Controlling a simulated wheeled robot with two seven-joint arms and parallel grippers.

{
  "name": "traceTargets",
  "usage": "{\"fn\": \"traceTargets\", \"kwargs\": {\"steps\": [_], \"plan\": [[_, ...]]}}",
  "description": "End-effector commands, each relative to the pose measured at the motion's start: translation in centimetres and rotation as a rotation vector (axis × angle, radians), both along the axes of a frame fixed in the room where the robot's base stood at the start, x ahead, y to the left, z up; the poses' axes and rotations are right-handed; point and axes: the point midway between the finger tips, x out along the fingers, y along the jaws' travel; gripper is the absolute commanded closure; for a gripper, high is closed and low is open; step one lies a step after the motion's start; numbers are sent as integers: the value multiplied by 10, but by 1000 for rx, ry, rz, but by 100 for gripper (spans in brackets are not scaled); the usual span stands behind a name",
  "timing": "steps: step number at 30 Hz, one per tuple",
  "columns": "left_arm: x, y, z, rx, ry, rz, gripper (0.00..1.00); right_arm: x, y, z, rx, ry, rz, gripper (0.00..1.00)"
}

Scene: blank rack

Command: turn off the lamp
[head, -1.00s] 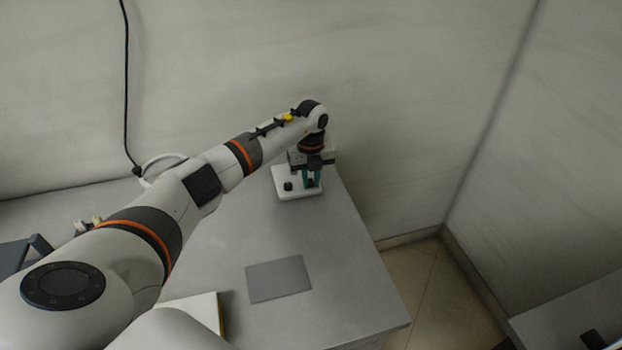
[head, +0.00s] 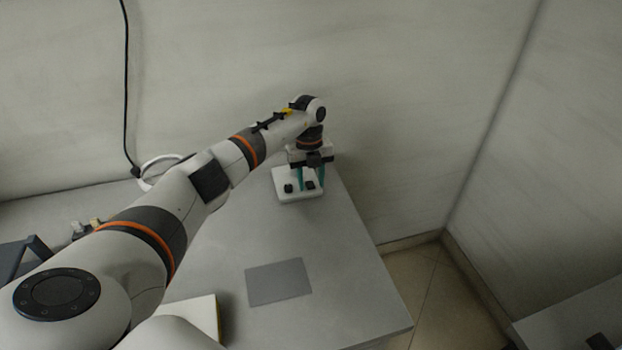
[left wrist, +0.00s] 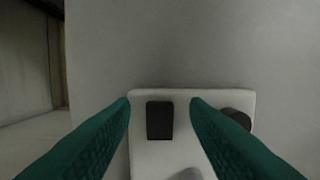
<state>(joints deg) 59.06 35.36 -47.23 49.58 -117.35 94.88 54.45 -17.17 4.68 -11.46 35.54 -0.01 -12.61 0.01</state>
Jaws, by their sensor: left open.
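A white block (head: 283,178) stands at the far end of the grey table, with a dark rectangular switch and a round dark knob on its top. No lamp head or bulb is plain to see, so I cannot tell whether this block is the lamp's base. My left gripper (head: 311,186) points down over the block, open and empty. In the left wrist view, its teal fingers (left wrist: 160,100) lie either side of the switch (left wrist: 160,121), apart from it in the picture. The knob (left wrist: 237,117) is partly behind the right finger. My right gripper is not in view.
A flat grey plate (head: 279,282) lies on the table (head: 345,260). A white ring-shaped thing (head: 147,164) stands behind my arm, near a black cable (head: 126,90) on the wall. The table's right edge drops to a tiled floor. Walls stand close behind and right.

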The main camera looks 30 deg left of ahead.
Motion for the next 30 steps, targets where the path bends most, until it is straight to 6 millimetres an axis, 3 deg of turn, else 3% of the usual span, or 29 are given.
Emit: {"fn": "traceTargets", "kwargs": {"steps": [5,18,24,30], "plan": [[2,3,17,2,-4,0,58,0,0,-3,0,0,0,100],[10,11,103,1,-3,1,58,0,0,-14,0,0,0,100],[11,13,117,-1,-1,1,58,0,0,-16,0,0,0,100],[11,13,119,-1,1,1,58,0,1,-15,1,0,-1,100]]}}
